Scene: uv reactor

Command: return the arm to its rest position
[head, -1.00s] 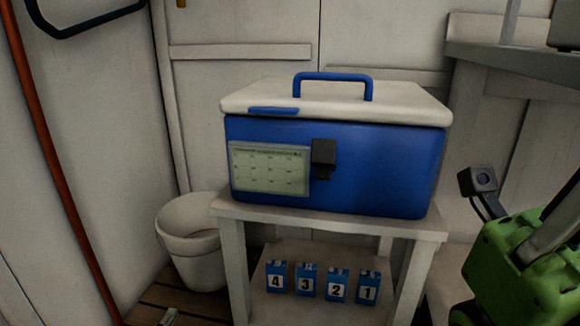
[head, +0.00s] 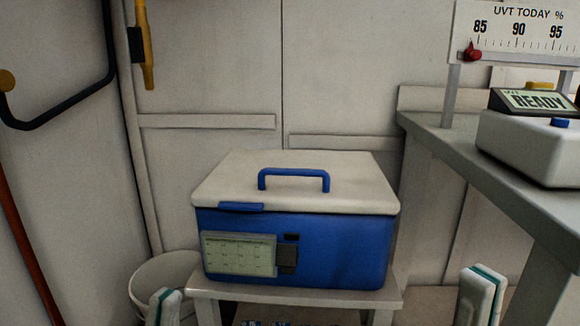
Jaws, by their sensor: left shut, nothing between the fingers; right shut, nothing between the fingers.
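My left gripper (head: 166,306) shows only as a white tip with a teal stripe at the bottom edge, left of centre. It is shut and empty, in front of the white bucket and the stand's left side in the picture. My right gripper (head: 481,294) is a similar white and teal tip at the lower right. It is also shut and empty, between the stand and the workbench in the picture. The rest of both arms is out of view below.
A blue cooler (head: 330,245) with a closed white lid sits on a small white stand (head: 392,297). A white bucket (head: 150,275) stands left of it. At right, a grey workbench (head: 425,135) holds a white device (head: 525,145) reading READY and a UVT gauge (head: 518,32).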

